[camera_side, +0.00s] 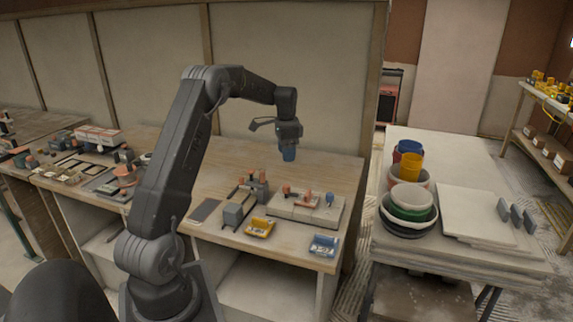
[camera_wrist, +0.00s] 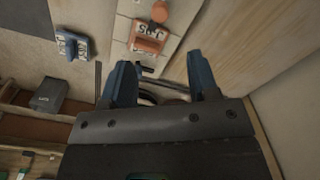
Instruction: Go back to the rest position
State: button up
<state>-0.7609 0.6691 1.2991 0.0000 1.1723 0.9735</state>
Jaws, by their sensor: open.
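My gripper (camera_side: 289,154) hangs from my raised arm above the right part of the wooden bench (camera_side: 335,170), with its blue fingers pointing down. In the wrist view, the two blue fingers of my gripper (camera_wrist: 165,82) stand apart, and I see nothing held between them. The gripper is clear of the bench and of the tools below it. The task names no object.
Below is a pale board (camera_side: 285,211) with orange-handled tools. A yellow-orange item (camera_side: 260,228) and a blue item (camera_side: 323,246) lie near the front edge. Nested bowls and buckets (camera_side: 408,205) stand on the right table. A panelled wall (camera_side: 300,50) rises behind the bench.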

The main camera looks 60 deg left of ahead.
jog(key=shift+r, duration=0.4)
jog(key=s+d+r+t, duration=0.1)
jog(key=d+r, duration=0.3)
jog(key=d, duration=0.3)
jog(key=s+d+r+n+t+y, duration=0.15)
jog(key=d+r, duration=0.25)
jog(key=d, duration=0.4)
jog(key=s+d+r+m+h, duration=0.1)
jog(key=s+d+r, duration=0.1)
jog(key=d+r, duration=0.35)
jog(key=s+d+f+n+t, duration=0.2)
jog(key=s+d+f+t, duration=0.1)
jog(key=s+d, duration=1.3)
jog(key=shift+s+d+f, duration=0.25)
jog(key=shift+s+d, duration=0.1)
jog(key=shift+d, duration=0.25)
